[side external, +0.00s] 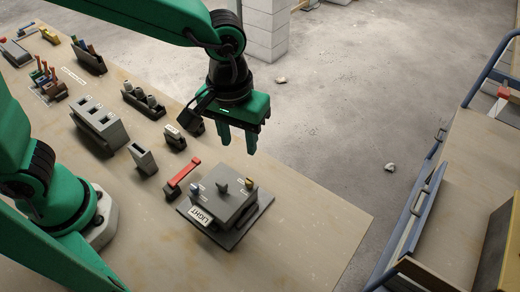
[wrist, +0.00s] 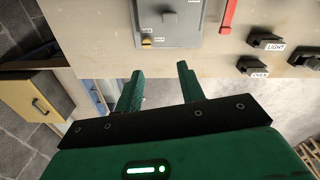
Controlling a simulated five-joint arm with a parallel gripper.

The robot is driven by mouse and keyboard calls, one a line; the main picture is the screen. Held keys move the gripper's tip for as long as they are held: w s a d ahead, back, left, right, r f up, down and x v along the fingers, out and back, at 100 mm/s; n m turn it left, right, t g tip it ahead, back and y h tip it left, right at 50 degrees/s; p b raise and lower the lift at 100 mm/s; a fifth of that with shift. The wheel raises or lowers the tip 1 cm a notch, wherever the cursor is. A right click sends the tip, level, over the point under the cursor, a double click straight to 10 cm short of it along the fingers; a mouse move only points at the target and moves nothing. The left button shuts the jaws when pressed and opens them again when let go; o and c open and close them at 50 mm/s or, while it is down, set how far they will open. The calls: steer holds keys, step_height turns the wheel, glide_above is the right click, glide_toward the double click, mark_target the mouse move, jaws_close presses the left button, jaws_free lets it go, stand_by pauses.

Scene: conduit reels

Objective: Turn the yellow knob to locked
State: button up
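The yellow knob (side external: 248,186) is on the right side of a grey control box (side external: 228,212) on the bench. In the wrist view the yellow knob (wrist: 146,43) is near the corner of the box (wrist: 180,35), just beyond my fingertips. Small labels are beside it, too small to read, so I cannot tell its setting. My gripper (side external: 238,146) hangs above and behind the box, fingers pointing down, clear of the knob. In the wrist view my gripper (wrist: 160,74) is open with nothing between its fingers.
The box also carries a grey knob (side external: 222,185) and a blue knob (side external: 194,189). A red lever (side external: 182,174) stands left of it. Switches and a grey block (side external: 98,124) are farther left. The bench right of the box is clear. A blue-railed cart (side external: 430,200) stands beyond.

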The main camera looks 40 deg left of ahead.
mark_target(249, 181)
steer(key=d+f, duration=0.1)
steer(key=d, duration=0.1)
steer(key=shift+s+d+f, duration=0.35)
steer(key=shift+d+f, duration=0.05)
steer(key=shift+f, duration=0.1)
steer(key=shift+f, duration=3.8)
jaws_close()
